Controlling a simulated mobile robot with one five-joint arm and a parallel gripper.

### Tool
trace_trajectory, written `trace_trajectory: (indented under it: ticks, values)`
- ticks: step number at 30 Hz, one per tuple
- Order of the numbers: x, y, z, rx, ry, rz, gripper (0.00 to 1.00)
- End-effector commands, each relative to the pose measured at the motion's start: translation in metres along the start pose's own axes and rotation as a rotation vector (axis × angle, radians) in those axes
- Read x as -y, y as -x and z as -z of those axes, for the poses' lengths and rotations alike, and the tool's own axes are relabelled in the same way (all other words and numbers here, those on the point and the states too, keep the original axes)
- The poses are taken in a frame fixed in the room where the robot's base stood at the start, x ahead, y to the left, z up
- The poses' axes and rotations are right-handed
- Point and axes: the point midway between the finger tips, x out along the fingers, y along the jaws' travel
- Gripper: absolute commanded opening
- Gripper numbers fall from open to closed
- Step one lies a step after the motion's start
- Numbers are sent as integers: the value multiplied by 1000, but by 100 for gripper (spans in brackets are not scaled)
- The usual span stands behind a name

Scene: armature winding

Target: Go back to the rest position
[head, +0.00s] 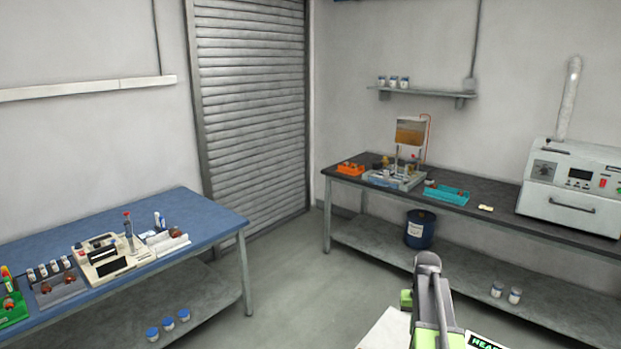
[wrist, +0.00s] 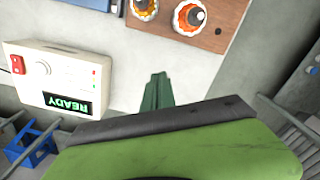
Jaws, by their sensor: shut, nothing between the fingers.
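My gripper shows in the wrist view (wrist: 157,88) as two dark green fingers close together, shut with nothing between them. It is over a plain grey surface, between a white box and a brown block. In the head view my grey and green arm (head: 432,300) stands at the bottom, right of centre. I cannot make out the fingertips there.
The white box (wrist: 55,75) has a red switch and a "READY" display. The brown block (wrist: 207,38) carries round orange and white parts. A blue crate (wrist: 38,145) is lower left. A blue-topped bench (head: 205,215) and a dark bench (head: 490,215) hold equipment; grey floor (head: 300,285) lies between.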

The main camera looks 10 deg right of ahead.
Motion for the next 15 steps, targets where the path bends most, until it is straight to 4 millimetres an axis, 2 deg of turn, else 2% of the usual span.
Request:
trace_trajectory:
  ticks: [1,2,3,5,6,9,12,13,15]
  values:
    - [48,0,-14,0,72,0,0]
    - [74,0,-21,0,110,0,0]
    - [107,-1,-33,0,162,0,0]
    - [155,-1,-55,0,240,0,0]
    - [185,-1,-73,0,291,0,0]
    - [246,-1,-121,0,406,0,0]
    - [281,-1,-167,0,483,-1,0]
    - [284,-2,-179,0,494,-1,0]
    - [277,-1,-190,0,483,-1,0]
